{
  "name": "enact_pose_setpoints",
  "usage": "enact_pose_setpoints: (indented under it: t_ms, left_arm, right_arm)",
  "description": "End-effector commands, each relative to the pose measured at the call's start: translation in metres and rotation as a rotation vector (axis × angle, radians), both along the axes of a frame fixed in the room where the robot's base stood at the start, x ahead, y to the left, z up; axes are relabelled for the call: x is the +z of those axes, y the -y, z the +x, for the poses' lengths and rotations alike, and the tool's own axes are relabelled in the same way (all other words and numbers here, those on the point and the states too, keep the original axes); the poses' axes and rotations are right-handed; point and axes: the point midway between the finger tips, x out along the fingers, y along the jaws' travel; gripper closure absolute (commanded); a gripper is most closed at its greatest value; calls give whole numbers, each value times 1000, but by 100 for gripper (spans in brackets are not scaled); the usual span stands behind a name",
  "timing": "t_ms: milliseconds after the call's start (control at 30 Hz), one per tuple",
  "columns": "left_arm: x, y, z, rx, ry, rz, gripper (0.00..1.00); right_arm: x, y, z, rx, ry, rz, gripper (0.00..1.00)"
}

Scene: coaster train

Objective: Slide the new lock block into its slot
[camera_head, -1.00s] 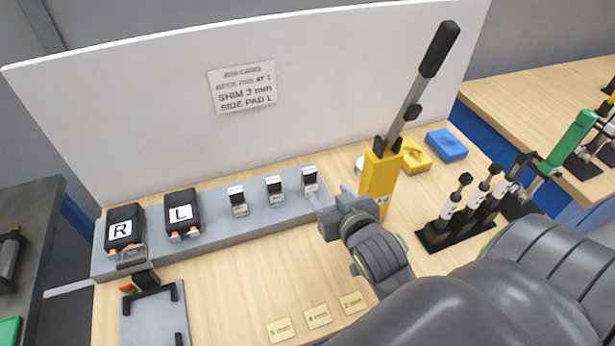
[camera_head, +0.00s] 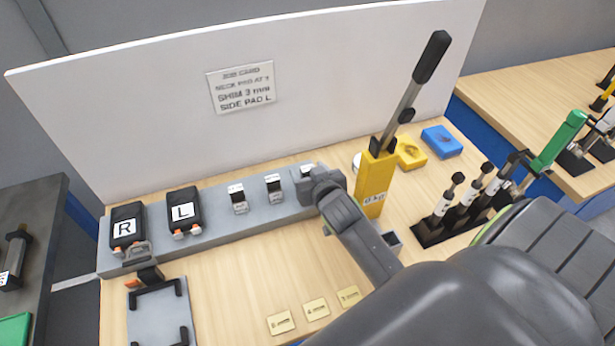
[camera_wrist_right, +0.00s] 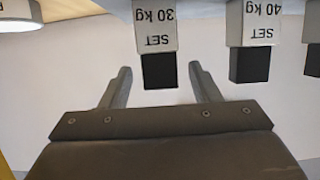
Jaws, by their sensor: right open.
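Three small blocks with dark bodies and white labels stand in a row on a long grey rail (camera_head: 218,222) in the head view. The left one (camera_head: 238,199) and the middle one (camera_head: 273,187) show clearly; the right one (camera_head: 307,168) is mostly hidden by my right gripper (camera_head: 304,180). In the right wrist view, upside down, my open right gripper (camera_wrist_right: 160,80) has one finger on each side of the black part of the "SET 30 kg" block (camera_wrist_right: 155,32), with gaps. The "SET 40 kg" block (camera_wrist_right: 253,25) is beside it. I cannot tell which slot is meant. My left gripper is not in view.
A yellow lever device (camera_head: 373,185) marked "0 kg" stands close right of my gripper. Black pads R (camera_head: 127,228) and L (camera_head: 183,212) sit at the rail's left. A white board (camera_head: 330,80) rises behind.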

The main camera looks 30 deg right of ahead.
Motion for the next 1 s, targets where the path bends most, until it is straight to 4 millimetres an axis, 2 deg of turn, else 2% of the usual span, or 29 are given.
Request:
enact_pose_setpoints:
  t_ms: [33, 200, 567, 900, 967, 1000]
  left_arm:
    - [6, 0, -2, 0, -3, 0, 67]
    - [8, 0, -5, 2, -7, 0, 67]
    - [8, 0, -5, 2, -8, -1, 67]
    - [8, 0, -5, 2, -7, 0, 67]
    - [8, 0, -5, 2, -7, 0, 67]
    - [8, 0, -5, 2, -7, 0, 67]
  right_arm:
    - [2, 1, 7, 1, 0, -2, 44]
    - [-6, 4, 21, 0, 0, -1, 44]
    - [-9, 5, 26, 1, 0, -1, 45]
    - [-9, 5, 25, 1, 0, -1, 89]
    - [-9, 5, 25, 1, 0, -1, 97]
    - [-8, 5, 26, 1, 2, -1, 97]
